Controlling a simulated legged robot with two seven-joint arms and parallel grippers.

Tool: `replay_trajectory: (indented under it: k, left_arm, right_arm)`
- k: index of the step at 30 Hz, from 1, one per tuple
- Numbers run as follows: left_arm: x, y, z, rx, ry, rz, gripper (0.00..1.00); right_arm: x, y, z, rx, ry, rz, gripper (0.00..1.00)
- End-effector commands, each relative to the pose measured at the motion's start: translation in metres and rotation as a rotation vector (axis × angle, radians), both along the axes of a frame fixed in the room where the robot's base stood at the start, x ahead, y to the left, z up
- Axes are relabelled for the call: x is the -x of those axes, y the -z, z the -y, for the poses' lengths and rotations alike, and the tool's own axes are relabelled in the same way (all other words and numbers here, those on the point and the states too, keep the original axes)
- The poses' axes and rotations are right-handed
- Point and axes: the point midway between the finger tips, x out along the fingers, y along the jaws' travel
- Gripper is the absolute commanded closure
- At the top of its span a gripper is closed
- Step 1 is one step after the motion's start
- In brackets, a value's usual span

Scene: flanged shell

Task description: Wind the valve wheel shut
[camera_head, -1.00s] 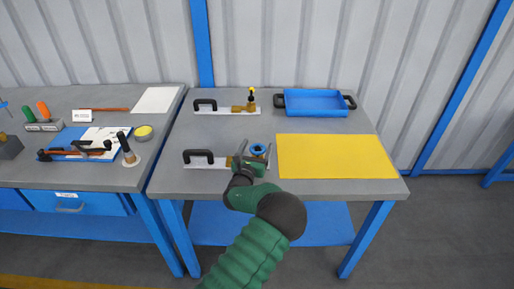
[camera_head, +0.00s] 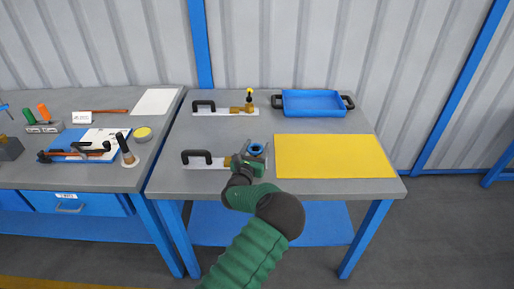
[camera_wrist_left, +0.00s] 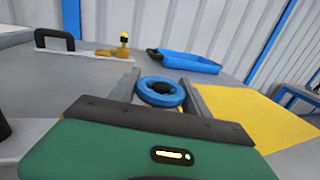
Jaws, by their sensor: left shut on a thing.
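The blue valve wheel (camera_head: 257,151) sits at the right end of the front valve plate (camera_head: 222,167), near the table's middle. In the left wrist view the wheel (camera_wrist_left: 163,101) is a blue ring with a dark hub, between the two grey fingers. My left gripper (camera_head: 256,149) comes in from the front and is shut on the wheel, one finger on each side of it. The valve body under the wheel is mostly hidden by my gripper. My right gripper is not in view.
A black handle (camera_head: 196,155) stands on the plate's left end. Behind are a second plate with a brass, yellow-topped valve (camera_head: 247,104) and a blue tray (camera_head: 313,103). A yellow mat (camera_head: 335,156) lies to the right. A cluttered bench (camera_head: 120,177) adjoins on the left.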

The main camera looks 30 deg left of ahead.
Motion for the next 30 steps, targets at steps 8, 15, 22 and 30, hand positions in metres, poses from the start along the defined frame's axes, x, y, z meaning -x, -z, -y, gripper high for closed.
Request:
replay_trajectory:
  k: [8,15,22,30]
  left_arm:
    - [-0.001,0.007,0.004,0.001,0.146,-0.007,0.86]
    - [-0.001,0.008,0.009,0.002,0.321,-0.008,0.86]
    - [-0.001,0.007,0.014,0.002,0.458,-0.006,0.86]
    - [-0.001,0.005,0.017,0.005,0.536,-0.007,0.86]
  right_arm:
    - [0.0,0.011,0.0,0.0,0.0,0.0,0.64]
    - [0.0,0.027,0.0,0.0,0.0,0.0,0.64]
    - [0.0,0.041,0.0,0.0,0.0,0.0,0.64]
    - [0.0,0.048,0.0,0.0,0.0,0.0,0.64]
